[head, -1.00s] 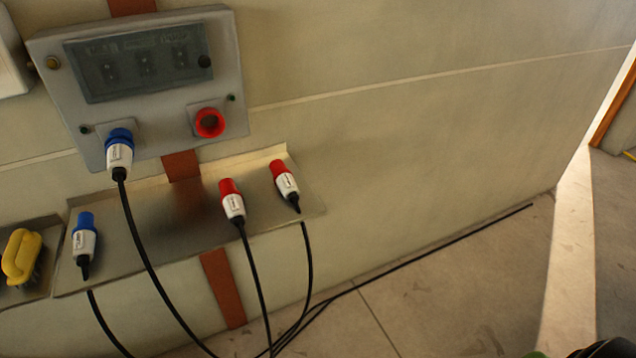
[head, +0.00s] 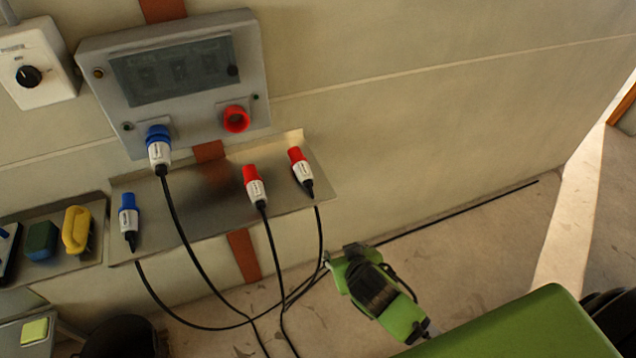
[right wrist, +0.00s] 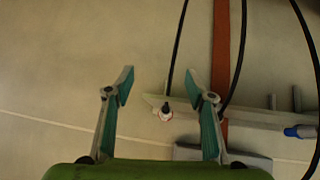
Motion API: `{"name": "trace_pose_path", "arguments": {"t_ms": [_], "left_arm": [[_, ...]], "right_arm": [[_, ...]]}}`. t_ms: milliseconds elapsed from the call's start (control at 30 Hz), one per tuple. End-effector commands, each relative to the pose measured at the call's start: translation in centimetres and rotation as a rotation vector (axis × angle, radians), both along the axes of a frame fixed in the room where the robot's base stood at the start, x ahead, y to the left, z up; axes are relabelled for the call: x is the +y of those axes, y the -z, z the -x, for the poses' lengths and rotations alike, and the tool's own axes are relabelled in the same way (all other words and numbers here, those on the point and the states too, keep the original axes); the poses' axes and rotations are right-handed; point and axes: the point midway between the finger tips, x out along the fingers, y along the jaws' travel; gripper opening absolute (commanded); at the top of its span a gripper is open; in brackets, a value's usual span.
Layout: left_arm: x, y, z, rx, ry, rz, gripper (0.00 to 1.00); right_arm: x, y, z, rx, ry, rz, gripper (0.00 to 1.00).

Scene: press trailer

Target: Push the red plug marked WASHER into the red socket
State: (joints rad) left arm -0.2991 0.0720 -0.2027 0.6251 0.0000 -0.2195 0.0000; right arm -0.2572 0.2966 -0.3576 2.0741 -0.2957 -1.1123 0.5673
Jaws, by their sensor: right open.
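Two red-and-white plugs lie on the metal shelf (head: 215,205), the left red plug (head: 255,185) and the right red plug (head: 301,172). Their lettering is too small to read, so I cannot tell which is marked WASHER. The red socket (head: 236,119) is empty, low on the grey box's right side. My right gripper (head: 334,258) is below and right of the shelf, apart from both plugs. In the right wrist view my right gripper (right wrist: 161,73) is open and empty, with one red-and-white plug (right wrist: 166,113) farther off between the fingers. My left gripper is not in view.
A blue plug (head: 158,150) sits in the grey box (head: 190,103); another blue plug (head: 128,218) lies on the shelf. Black cables (head: 272,270) hang to the floor. A yellow-handled item (head: 77,229) is at left. The wall right of the shelf is clear.

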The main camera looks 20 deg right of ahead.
Motion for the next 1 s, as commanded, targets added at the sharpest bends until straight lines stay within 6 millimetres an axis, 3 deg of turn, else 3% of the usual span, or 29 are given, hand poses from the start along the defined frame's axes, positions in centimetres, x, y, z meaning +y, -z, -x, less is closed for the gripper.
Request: {"name": "trace_pose_path", "arguments": {"t_ms": [33, 100, 200, 300, 567, 1000], "left_arm": [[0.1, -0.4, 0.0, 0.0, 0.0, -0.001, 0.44], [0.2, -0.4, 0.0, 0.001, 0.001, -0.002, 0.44], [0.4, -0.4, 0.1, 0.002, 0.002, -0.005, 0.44], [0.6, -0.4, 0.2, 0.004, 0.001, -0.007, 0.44], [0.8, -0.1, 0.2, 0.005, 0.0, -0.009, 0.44], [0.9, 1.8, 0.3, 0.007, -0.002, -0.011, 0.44]], "right_arm": [[-0.2, -1.4, -3.3, -0.096, 0.002, 0.008, 0.5], [0.1, -2.8, -7.3, -0.227, -0.004, -0.005, 0.5], [0.5, -4.2, -11.7, -0.368, -0.045, -0.03, 0.5], [0.8, -4.9, -14.4, -0.447, -0.092, -0.055, 0.5], [1.2, -4.9, -16.5, -0.494, -0.134, -0.087, 0.5], [1.3, -3.3, -21.1, -0.493, -0.131, -0.086, 0.5]]}}
